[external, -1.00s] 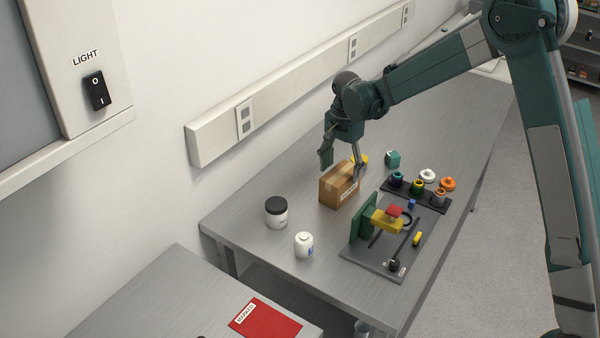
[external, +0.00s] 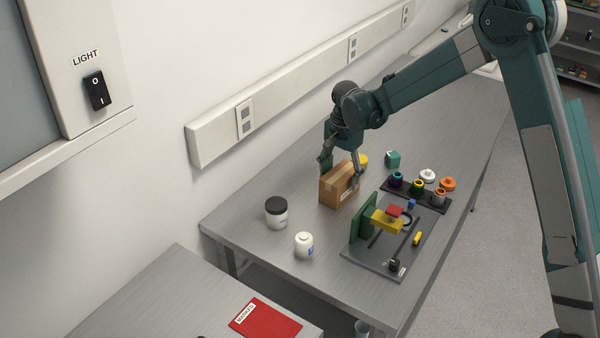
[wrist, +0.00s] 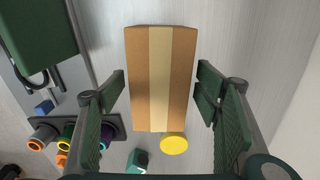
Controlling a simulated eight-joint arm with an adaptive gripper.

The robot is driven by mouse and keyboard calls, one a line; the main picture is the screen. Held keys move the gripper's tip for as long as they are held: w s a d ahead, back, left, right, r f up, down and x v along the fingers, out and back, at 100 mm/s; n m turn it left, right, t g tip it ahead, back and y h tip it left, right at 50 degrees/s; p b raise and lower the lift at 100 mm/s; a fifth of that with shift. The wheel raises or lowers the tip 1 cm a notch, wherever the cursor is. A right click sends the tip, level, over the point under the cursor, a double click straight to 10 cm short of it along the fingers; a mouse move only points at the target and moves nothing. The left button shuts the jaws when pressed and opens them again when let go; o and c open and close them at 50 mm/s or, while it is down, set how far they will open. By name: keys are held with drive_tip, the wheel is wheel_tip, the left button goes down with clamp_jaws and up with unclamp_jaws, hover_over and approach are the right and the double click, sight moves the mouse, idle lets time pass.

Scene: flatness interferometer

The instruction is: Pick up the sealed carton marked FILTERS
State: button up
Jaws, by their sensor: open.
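The carton (external: 336,188) is a brown cardboard box with a pale tape strip along its top and a white label on one side, too small to read. It sits on the grey bench. In the wrist view the carton (wrist: 160,75) lies between the two fingers, with a gap on each side. My gripper (external: 341,172) is open and points down, with its fingers at opposite sides of the carton. The wrist view shows both green finger pads of my gripper (wrist: 162,90) apart and holding nothing.
A yellow disc (wrist: 173,145) lies by the carton's end. A rack of coloured rings (external: 418,192) stands further right.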

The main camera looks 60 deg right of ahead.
drive_tip(key=shift+f+p, duration=0.3)
drive_tip(key=shift+f, duration=2.15)
drive_tip(key=c, duration=1.1)
